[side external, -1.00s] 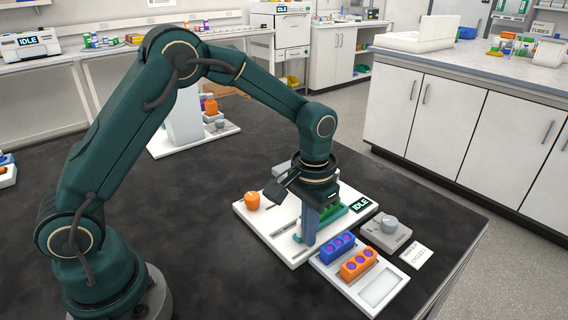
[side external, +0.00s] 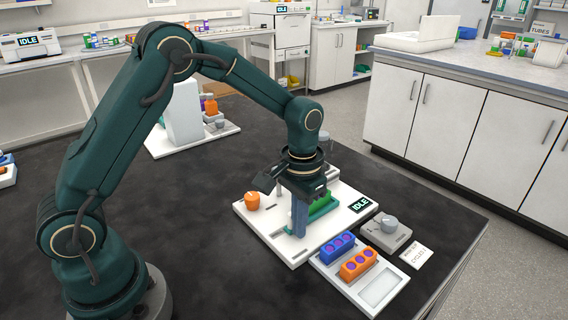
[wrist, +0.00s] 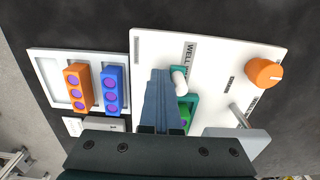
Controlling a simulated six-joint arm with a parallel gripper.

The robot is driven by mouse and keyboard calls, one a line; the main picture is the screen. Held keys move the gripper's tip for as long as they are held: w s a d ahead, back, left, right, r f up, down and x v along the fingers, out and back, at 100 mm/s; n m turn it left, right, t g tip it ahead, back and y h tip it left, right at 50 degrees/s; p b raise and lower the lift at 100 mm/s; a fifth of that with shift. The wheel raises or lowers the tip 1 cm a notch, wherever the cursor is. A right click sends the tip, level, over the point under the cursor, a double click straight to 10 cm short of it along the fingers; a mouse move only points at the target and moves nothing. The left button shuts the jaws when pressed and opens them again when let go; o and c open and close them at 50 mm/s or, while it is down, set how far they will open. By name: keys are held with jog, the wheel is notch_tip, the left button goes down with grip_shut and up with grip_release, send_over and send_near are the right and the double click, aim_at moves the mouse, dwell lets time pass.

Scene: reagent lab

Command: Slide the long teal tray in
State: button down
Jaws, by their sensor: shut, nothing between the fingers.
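The long teal tray (side external: 324,209) lies on a white instrument base, with a green block (side external: 320,203) in it. In the wrist view the tray (wrist: 194,101) shows to the right of my fingers, partly hidden by them and the gripper body. A white rounded peg (wrist: 179,78) stands at the tray's end, close beside the fingertips. My gripper (side external: 299,232) is shut and empty, pointing down at the near end of the tray. It also shows in the wrist view (wrist: 159,74). I cannot tell whether the fingers touch the peg or tray.
The white base (side external: 284,248) carries an orange knob (side external: 252,200) and an IDLE display (side external: 360,205). In front, a white holder (side external: 345,288) bears a blue rack (side external: 338,247) and an orange rack (side external: 358,264). A grey dial box (side external: 386,236) stands right.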

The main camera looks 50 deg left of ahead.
aim_at(285, 225)
jog(key=shift+a, duration=2.1)
jog(key=shift+d, duration=0.15)
jog(key=shift+d, duration=0.5)
jog(key=shift+r, duration=3.5)
